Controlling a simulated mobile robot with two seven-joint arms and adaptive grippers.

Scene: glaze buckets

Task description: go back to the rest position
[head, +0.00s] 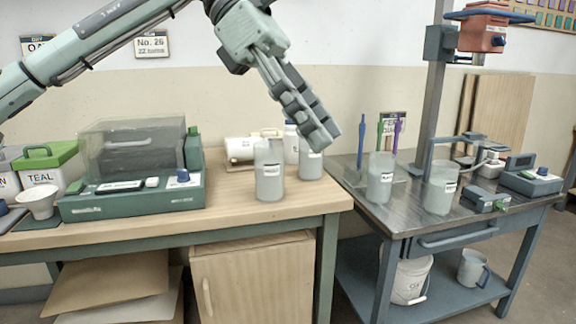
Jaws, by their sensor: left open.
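My left gripper (318,138) reaches in from the upper left and hangs above the right end of the wooden bench (230,213). It looks empty, its fingers pointing down and to the right. Its fingertips overlap the top of a frosted beaker (311,166) in the picture; I cannot tell whether they touch it. Another frosted beaker (269,183) with a label stands in front and to the left. My right gripper is not in view.
A green machine with a clear hood (130,200) and a TEAL bin (45,177) stand at left. On the metal table (410,213) are two beakers (380,183) (440,190), upright coloured tools (361,140) and a stirrer stand (433,90). A white bucket (410,281) sits below.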

